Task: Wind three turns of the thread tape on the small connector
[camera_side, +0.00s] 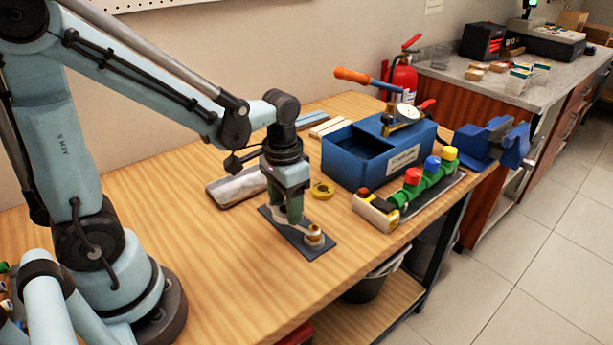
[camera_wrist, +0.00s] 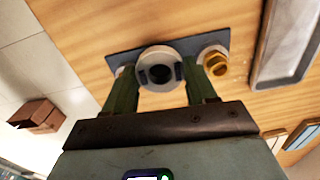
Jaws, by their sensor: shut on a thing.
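The small connector (camera_side: 314,234) is a brass fitting upright on a dark plate (camera_side: 313,251) near the bench's front edge. My gripper (camera_side: 289,222) points down over the plate, just left of the connector in the side view. In the wrist view, its green fingers (camera_wrist: 161,75) are shut on a pale ring with a dark centre, which looks like the thread tape roll (camera_wrist: 148,53). Something pale shows between the roll and the connector in the side view; I cannot tell how much tape is wound on.
A grey metal tray (camera_side: 237,187) is behind my gripper. A blue box (camera_side: 344,167) and a green manifold with coloured knobs (camera_side: 428,184) stand to the right, with a blue vise (camera_side: 489,145) beyond.

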